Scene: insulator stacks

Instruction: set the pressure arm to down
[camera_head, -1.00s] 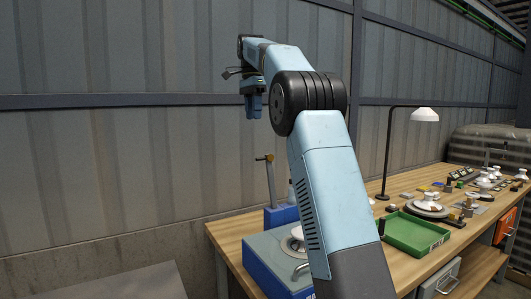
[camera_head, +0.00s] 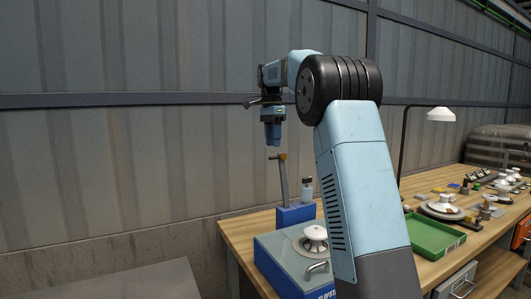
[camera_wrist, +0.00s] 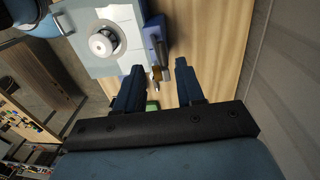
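The pressure arm (camera_head: 283,178) is a grey lever with a brass-coloured knob at its top. It stands nearly upright from a blue block (camera_head: 295,215) at the back of a blue and grey fixture (camera_head: 277,262). A white insulator piece (camera_head: 315,233) sits on the fixture's round plate. My gripper (camera_head: 273,143) points down just above the knob in the head view. In the wrist view my gripper (camera_wrist: 160,84) has its two fingers apart, with the brass knob (camera_wrist: 156,73) showing between them. I cannot see any contact with the lever (camera_wrist: 155,52).
A small bottle (camera_head: 307,189) stands behind the fixture. To the right on the wooden bench (camera_head: 455,262) are a green tray (camera_head: 432,236), a desk lamp (camera_head: 440,115) and several small parts. The metal wall (camera_head: 150,160) runs close behind the bench.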

